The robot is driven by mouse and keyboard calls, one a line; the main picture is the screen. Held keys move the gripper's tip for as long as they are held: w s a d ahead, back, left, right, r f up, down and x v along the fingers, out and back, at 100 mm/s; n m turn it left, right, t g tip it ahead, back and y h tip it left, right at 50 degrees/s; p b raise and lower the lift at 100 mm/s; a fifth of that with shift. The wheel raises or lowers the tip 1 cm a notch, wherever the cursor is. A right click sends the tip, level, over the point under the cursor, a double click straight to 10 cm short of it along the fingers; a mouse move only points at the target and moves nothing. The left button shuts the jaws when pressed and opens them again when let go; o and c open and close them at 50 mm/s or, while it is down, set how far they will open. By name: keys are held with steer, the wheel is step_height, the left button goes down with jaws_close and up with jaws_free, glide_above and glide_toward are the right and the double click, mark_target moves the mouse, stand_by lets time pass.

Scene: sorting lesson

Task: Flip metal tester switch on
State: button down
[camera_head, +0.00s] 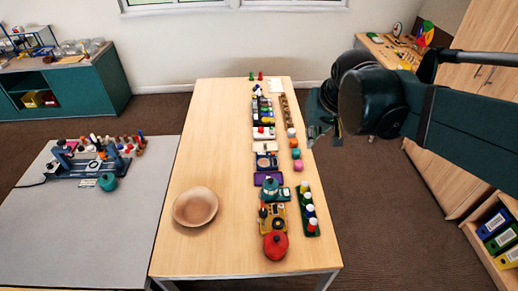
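A small yellow device with a dark round part (277,223) lies near the front right of the wooden table (215,130). It may be the metal tester, but I cannot tell for sure, and no switch can be made out at this size. My gripper (316,133) hangs by the table's right edge, at about mid-length. It is well behind the yellow device and apart from it. Its fingers are dark, small and partly hidden by my arm, so their opening does not show.
A red lidded pot (275,246) and a teal pot (270,187) stand close to the yellow device. A green rack (307,211) with several colored pegs is on its right. A wooden bowl (195,207) sits left, with bare tabletop around it. A grey table (75,235) holds other apparatus.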

steer(key=w+a+f+g, duration=0.1)
steer(key=w+a, duration=0.1)
steer(key=w, duration=0.7)
steer(key=g+y, duration=0.1)
steer(key=g, duration=0.3)
glide_above(258, 153)
steer(key=d, duration=0.2)
step_height(258, 153, down, 21)
steer(key=shift+w+d+p, duration=0.2)
steer(key=shift+p, duration=0.1)
steer(key=shift+f, duration=0.1)
steer(key=f, duration=0.4)
steer(key=a+f+b, duration=0.1)
steer(key=f, duration=0.4)
steer(key=a+f+b, duration=0.1)
steer(key=f, duration=0.3)
steer(key=shift+f, duration=0.25)
